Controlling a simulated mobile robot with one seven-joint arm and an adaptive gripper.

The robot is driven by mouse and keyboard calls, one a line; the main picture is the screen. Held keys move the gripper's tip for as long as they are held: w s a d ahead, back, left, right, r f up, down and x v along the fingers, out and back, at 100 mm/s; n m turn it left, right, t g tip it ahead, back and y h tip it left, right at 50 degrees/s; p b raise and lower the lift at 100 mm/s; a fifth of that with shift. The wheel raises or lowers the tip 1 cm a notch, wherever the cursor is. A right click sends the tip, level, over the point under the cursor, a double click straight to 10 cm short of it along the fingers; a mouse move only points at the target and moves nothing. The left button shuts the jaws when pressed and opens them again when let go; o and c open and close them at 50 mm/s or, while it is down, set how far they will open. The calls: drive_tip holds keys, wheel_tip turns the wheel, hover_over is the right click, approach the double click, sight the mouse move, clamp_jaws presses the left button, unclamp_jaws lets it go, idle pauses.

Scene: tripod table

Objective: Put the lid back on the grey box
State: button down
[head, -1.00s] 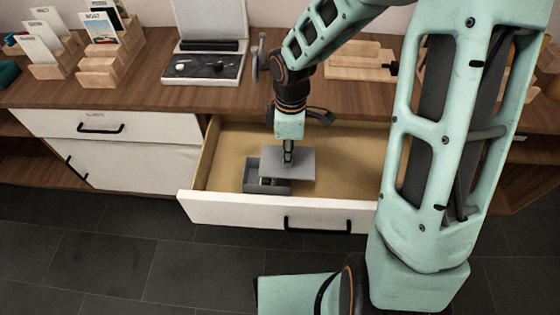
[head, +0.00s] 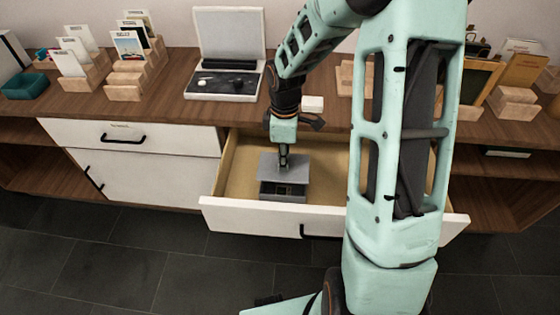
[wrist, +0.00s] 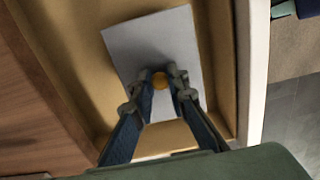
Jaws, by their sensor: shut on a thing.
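The grey box (head: 284,197) sits in the open drawer near its front wall, with its dark inside partly showing in the head view. The flat grey lid (head: 298,163) is held above the box's back part, so the box's rear is hidden. In the wrist view the lid (wrist: 130,52) looks like a plain pale rectangle with a small round orange knob (wrist: 160,80). My gripper (head: 283,164) points down and is shut on this knob, as the wrist view also shows. I cannot tell whether the lid touches the box.
The drawer (head: 240,180) has bare floor left and right of the box, with walls around it. On the counter (head: 200,113) above stand an open case (head: 226,85), a white block (head: 312,104) and wooden card holders (head: 127,84). Dark floor tiles lie in front.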

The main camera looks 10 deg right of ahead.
drive_tip(key=shift+f+b, duration=2.5)
drive_tip(key=shift+f, duration=0.65)
drive_tip(key=shift+r+p, duration=0.1)
drive_tip(key=shift+p, duration=0.3)
drive_tip(key=shift+f, duration=0.25)
drive_tip(key=c, duration=1.3)
unclamp_jaws()
